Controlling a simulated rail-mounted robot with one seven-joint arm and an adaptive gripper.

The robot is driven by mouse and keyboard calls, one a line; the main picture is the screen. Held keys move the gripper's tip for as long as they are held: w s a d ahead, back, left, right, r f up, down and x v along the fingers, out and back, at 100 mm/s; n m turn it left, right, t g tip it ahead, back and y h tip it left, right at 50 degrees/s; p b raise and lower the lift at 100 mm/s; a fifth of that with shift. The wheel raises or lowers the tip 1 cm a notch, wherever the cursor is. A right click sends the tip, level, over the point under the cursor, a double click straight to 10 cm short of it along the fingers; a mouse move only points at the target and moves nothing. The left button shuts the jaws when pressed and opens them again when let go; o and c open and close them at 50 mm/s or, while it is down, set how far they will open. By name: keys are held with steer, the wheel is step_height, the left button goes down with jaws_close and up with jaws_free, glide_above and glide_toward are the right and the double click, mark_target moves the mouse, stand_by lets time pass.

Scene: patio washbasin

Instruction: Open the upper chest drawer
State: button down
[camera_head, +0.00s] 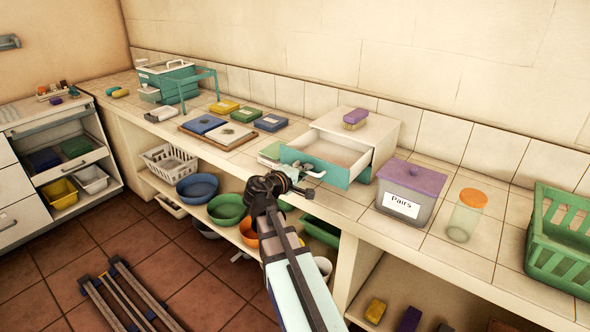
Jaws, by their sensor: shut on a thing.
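A small white chest (379,130) stands on the tiled counter near the wall. Its drawer with a teal front (334,175) is pulled out toward me, and the pale inside (332,150) shows and looks empty. My gripper (307,176) is at the drawer front, shut on what appears to be the drawer handle. The handle is mostly hidden by the fingers. My arm comes up from the bottom of the picture. I cannot make out a lower drawer clearly.
A purple-lidded box labelled "Pairs" (408,189), an orange-lidded jar (466,215) and a green crate (558,258) stand to the right. A teal caddy (168,80) is at the back left. Bowls (197,187) sit on the shelf below.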

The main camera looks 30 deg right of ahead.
steer(key=shift+a, duration=0.15)
steer(key=c, duration=1.5)
jaws_free()
steer(key=shift+s, duration=0.1)
steer(key=v, duration=1.2)
